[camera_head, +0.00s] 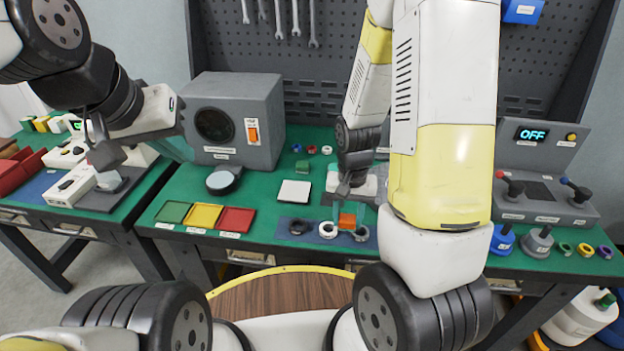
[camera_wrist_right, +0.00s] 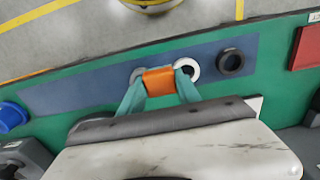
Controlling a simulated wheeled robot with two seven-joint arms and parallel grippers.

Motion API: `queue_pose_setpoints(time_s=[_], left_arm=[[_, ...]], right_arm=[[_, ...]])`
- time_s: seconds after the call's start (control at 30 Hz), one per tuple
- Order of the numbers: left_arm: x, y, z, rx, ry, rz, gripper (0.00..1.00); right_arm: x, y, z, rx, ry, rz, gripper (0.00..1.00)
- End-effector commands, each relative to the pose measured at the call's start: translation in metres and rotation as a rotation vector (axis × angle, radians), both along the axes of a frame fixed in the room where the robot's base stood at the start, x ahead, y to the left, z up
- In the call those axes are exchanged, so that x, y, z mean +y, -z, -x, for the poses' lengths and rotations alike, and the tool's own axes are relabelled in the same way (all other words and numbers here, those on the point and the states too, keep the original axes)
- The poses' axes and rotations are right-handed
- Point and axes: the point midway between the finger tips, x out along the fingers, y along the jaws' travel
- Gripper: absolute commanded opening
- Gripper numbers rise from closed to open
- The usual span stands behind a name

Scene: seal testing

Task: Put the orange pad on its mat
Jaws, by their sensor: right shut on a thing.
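My right gripper (camera_head: 347,208) is shut on the orange pad (camera_head: 347,221), a small orange block between its teal fingers. In the right wrist view, the orange pad (camera_wrist_right: 158,81) shows between the fingertips, over the blue mat (camera_wrist_right: 85,90). I cannot tell whether it touches anything below. The blue mat (camera_head: 313,238) carries a black ring (camera_head: 299,227), a white ring (camera_head: 328,230) and another ring (camera_head: 360,234). The pad appears between the latter two. My left gripper (camera_head: 178,148) is at the left, beside the grey box; its finger opening is unclear.
Green (camera_head: 172,212), yellow (camera_head: 204,216) and red (camera_head: 236,219) trays lie left of the blue mat. A grey machine (camera_head: 236,118) is at back left, a control panel (camera_head: 545,195) at right.

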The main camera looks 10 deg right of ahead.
Motion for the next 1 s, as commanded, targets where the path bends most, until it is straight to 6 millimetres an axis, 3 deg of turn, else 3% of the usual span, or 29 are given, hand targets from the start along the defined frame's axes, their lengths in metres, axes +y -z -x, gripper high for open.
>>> queue_pose_setpoints(time_s=[0.53, 0.87, 1.0], left_arm=[[0.000, 0.000, 0.000, 0.000, 0.000, 0.000, 0.00], [0.000, 0.000, 0.000, 0.000, 0.000, 0.000, 0.00], [0.000, 0.000, 0.000, 0.000, 0.000, 0.000, 0.00]], right_arm=[[0.001, 0.013, -0.127, 0.000, 0.001, 0.000, 0.02], [0.002, 0.016, -0.157, 0.000, 0.001, 0.000, 0.02], [0.002, 0.040, -0.154, 0.005, 0.001, 0.001, 0.02]])
